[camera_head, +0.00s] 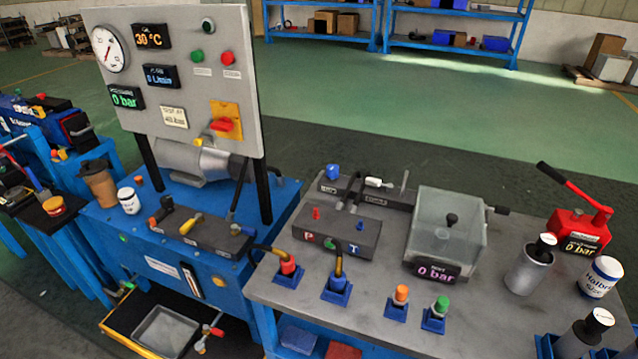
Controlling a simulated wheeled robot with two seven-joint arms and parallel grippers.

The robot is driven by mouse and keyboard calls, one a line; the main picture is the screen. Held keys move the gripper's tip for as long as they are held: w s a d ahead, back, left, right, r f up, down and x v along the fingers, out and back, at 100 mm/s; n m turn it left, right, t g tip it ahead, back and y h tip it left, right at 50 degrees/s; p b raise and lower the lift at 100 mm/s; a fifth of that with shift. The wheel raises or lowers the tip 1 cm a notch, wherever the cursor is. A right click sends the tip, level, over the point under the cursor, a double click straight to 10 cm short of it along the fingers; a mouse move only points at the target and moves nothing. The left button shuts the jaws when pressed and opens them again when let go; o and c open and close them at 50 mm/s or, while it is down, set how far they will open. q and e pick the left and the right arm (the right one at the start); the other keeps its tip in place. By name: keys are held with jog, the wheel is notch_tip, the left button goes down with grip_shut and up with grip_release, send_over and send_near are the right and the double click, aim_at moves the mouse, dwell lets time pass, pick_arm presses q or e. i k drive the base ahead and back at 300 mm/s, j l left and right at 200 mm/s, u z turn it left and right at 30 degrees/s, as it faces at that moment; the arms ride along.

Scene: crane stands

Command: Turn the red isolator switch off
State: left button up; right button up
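The red isolator switch (223,125) sits on a yellow-orange plate (226,108) at the lower right of the grey upright panel (185,75). Its red handle looks roughly horizontal, with a slight tilt. The view is too small to read any position marks on the plate. Neither of my grippers shows in the head view, and nothing is seen touching the switch.
A green button (197,56) and a red button (228,58) are above the switch. A silver motor (190,162) is behind the panel's lower edge. A grey bench (385,290) with a clear box (447,232) and a red hand pump (577,230) stands to the right.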

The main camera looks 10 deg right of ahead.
aim_at(225, 125)
jog(key=i+j, duration=0.15)
jog(key=j, duration=0.2)
jog(key=i+j+z, duration=0.1)
jog(key=j, duration=0.2)
jog(key=i+j+z, duration=0.1)
jog(key=j, duration=0.25)
jog(key=i+j, duration=0.25)
jog(key=i+j+z, duration=0.1)
jog(key=j, duration=0.35)
jog(key=i+j, duration=0.15)
jog(key=j, duration=0.25)
jog(key=l+z, duration=0.05)
